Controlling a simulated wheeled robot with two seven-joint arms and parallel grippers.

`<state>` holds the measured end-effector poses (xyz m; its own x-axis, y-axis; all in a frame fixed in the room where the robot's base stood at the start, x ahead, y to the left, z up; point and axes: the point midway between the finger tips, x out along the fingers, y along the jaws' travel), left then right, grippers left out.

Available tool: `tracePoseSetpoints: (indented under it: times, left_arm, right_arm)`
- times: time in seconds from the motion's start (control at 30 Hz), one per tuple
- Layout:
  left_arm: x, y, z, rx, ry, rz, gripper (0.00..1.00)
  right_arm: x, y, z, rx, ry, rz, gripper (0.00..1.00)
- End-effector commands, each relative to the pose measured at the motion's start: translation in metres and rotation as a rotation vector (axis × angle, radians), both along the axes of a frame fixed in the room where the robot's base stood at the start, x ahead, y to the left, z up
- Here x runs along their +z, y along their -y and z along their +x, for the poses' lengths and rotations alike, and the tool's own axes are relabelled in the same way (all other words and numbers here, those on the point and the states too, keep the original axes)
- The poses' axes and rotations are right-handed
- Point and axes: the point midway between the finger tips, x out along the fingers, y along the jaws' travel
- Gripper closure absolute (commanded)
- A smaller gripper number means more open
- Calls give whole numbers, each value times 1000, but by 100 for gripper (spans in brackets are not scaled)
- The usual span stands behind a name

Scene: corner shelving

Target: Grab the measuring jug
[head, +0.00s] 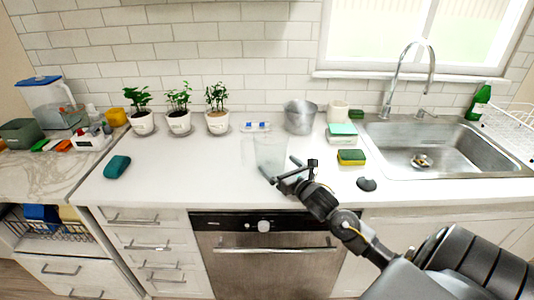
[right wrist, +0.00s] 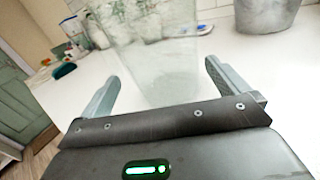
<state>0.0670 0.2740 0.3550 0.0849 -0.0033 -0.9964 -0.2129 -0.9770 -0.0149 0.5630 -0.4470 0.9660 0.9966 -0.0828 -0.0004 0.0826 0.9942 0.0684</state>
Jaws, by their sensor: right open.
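The measuring jug (head: 269,152) is a clear, see-through vessel standing on the white counter near its front edge, above the dishwasher. My right gripper (head: 279,171) is open at the jug's front right side. In the right wrist view the jug (right wrist: 155,55) stands upright just beyond and between the two spread fingers (right wrist: 161,82). Its lower part reaches down toward the gap between them. I cannot tell whether a finger touches it. My left gripper is not in view.
A metal bucket (head: 300,117) stands behind the jug to the right, also in the right wrist view (right wrist: 268,14). Sponges (head: 351,157) and a dark puck-like item (head: 366,184) lie right of my gripper. Potted plants (head: 179,122) line the back left.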

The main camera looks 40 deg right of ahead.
Motion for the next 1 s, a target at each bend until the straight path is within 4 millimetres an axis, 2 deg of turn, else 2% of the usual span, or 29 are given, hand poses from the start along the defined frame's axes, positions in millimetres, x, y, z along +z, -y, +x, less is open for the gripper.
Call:
tracePoseSetpoints:
  times: [0.17, 0.3, 0.47, 0.77, 1.0]
  left_arm:
    - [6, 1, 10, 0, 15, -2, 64]
    - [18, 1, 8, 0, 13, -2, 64]
    - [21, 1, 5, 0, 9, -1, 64]
    - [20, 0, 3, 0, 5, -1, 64]
    - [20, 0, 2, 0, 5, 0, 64]
  right_arm:
    - [1, 2, 7, -2, -1, 1, 0]
    - [1, 5, 29, -3, 0, 3, 0]
    - [-2, 6, 47, -2, 0, 2, 0]
    - [-4, 7, 51, -2, -1, 0, 0]
    - [-3, 7, 50, -2, -1, 0, 31]
